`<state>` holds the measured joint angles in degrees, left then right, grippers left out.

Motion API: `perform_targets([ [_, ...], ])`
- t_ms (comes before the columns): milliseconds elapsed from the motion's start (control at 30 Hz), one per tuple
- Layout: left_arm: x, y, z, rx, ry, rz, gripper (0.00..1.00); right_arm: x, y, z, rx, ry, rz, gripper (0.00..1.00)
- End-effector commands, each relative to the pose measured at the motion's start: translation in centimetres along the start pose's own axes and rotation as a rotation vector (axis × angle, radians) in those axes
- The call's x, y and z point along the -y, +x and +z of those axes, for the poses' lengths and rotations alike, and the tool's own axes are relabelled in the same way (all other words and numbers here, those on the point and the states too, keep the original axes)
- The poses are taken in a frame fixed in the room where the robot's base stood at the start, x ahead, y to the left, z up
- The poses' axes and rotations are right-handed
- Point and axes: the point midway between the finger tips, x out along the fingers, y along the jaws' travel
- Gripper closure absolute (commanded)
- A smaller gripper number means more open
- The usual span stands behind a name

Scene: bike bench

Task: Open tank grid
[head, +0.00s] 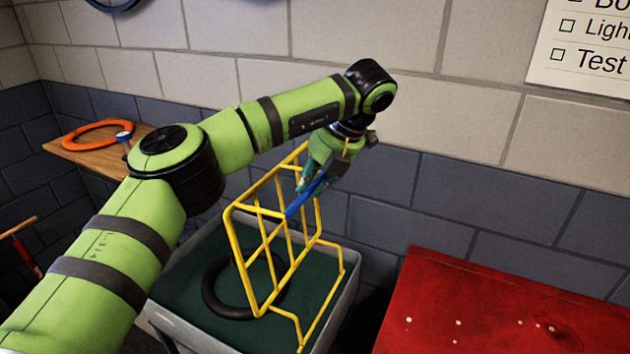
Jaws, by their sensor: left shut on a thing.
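The yellow wire grid (263,247) stands steeply raised over the grey tank (345,300), with its lower bars reaching down to the tank's right side. A blue handle (297,205) is on the grid's upper part. My left gripper (312,186) is shut on the blue handle, with its fingers partly hiding it. The tank shows a dark green inside, with a black ring (212,290) like a tyre or tube behind the grid's bars. My right gripper is not in view.
A red bench top (500,315) with small pale spots stands right of the tank. A wooden shelf (85,150) at the left holds an orange ring (97,134) and a blue gauge-like thing (124,136). The block wall (450,210) closes off the back.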

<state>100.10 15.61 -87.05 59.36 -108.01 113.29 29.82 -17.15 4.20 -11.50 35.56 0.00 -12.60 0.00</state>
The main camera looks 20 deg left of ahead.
Motion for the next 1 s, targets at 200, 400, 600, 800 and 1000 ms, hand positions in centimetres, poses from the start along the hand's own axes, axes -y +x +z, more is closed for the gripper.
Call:
perform_targets([
  [200, 0.6, 1.3, -0.4, -0.031, 0.010, -0.005, 0.52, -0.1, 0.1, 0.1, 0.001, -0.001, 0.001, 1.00],
  [400, 0.5, 1.0, -0.3, -0.024, 0.008, -0.005, 0.52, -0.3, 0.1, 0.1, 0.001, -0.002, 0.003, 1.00],
  [600, 0.4, -0.3, -0.2, -0.022, 0.006, -0.006, 0.52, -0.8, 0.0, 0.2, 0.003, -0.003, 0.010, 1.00],
  [800, 0.3, -4.5, 0.0, -0.020, 0.005, -0.003, 0.52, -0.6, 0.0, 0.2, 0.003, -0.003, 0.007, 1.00],
  [1000, 0.3, -8.4, 0.1, -0.025, 0.005, -0.004, 0.52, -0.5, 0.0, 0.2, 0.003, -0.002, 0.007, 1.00],
])
